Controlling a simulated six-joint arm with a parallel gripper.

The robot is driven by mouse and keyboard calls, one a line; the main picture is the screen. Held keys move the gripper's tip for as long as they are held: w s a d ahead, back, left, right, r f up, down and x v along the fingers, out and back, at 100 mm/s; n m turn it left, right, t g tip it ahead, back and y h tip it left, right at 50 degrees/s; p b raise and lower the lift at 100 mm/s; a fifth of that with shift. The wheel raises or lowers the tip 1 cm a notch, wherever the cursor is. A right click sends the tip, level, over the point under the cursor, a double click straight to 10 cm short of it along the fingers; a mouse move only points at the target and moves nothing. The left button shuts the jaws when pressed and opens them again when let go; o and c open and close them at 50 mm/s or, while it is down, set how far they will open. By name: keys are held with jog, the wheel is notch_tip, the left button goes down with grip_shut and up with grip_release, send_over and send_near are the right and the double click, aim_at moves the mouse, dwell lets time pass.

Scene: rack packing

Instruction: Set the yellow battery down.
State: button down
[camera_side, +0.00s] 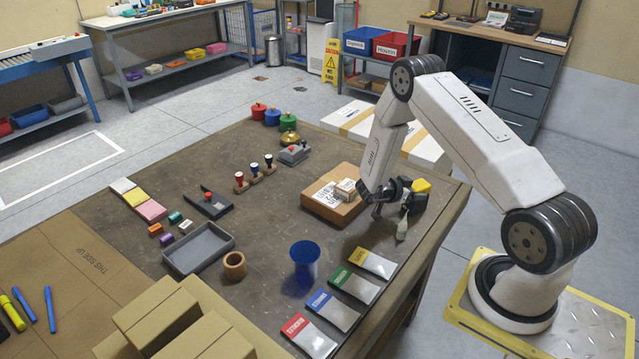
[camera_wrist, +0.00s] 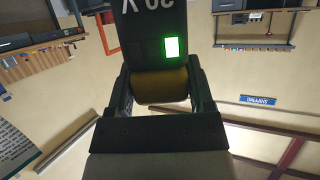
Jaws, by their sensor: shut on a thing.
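My gripper (camera_side: 405,192) is shut on the yellow battery (camera_side: 421,186), near the table's right edge. In the side view the battery shows a yellow end and a dark body, partly hidden by the gripper. In the wrist view the gripper's two fingers (camera_wrist: 160,90) stand on either side of a yellow-brown rounded part. Beyond it the battery's dark face (camera_wrist: 150,30) shows upside-down "20 V" lettering and a lit green patch. I cannot tell whether the battery touches anything below it.
A brown carton (camera_side: 318,213) with white labels lies just left of my gripper. Several coloured cards (camera_side: 372,263) and a blue cup (camera_side: 305,262) are nearer the front. Bare tabletop (camera_side: 345,240) lies between carton and cards.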

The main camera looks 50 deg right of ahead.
grip_release()
jog(key=shift+f, duration=0.1)
jog(key=v, duration=1.2)
jog(key=shift+w, duration=0.1)
dwell(0.4)
